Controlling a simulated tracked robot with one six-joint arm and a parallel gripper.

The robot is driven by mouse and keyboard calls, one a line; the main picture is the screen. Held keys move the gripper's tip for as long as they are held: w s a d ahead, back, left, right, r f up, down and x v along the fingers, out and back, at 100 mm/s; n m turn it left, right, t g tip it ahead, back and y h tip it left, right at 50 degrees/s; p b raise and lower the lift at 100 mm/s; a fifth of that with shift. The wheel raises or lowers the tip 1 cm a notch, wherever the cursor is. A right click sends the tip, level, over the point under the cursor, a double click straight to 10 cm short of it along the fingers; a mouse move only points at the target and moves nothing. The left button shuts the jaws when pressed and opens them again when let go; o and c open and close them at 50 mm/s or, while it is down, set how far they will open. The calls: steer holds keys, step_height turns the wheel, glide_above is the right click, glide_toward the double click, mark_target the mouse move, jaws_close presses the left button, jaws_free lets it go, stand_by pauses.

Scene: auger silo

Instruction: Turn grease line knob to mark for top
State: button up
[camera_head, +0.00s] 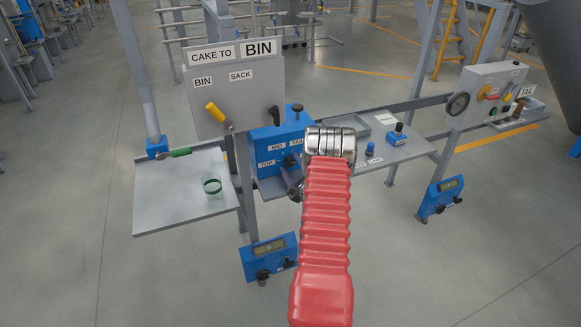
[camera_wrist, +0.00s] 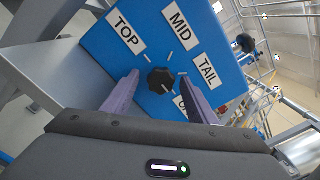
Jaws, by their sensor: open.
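The grease line knob (camera_wrist: 160,80) is black and lobed, on the sloping face of a blue box (camera_wrist: 112,57). White labels read TOP (camera_wrist: 126,35), MID (camera_wrist: 181,33) and TAIL (camera_wrist: 207,71); a fourth label below the knob is mostly hidden by a finger. Short white marks lie around the knob. A small white line shows at the knob's lower edge; I cannot tell where its pointer aims. My gripper (camera_wrist: 158,76) is open, its purple fingers to either side of the knob; contact is unclear.
A grey panel (camera_head: 260,95) marked CAKE TO BIN with a yellow lever stands left of the blue box. A grey tray (camera_head: 160,205) with a green ring is at left. A shelf (camera_head: 408,150) with small blue devices and a gauge panel (camera_head: 480,100) are at right.

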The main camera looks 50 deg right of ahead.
steer(key=shift+w, duration=0.15)
steer(key=c, duration=1.1)
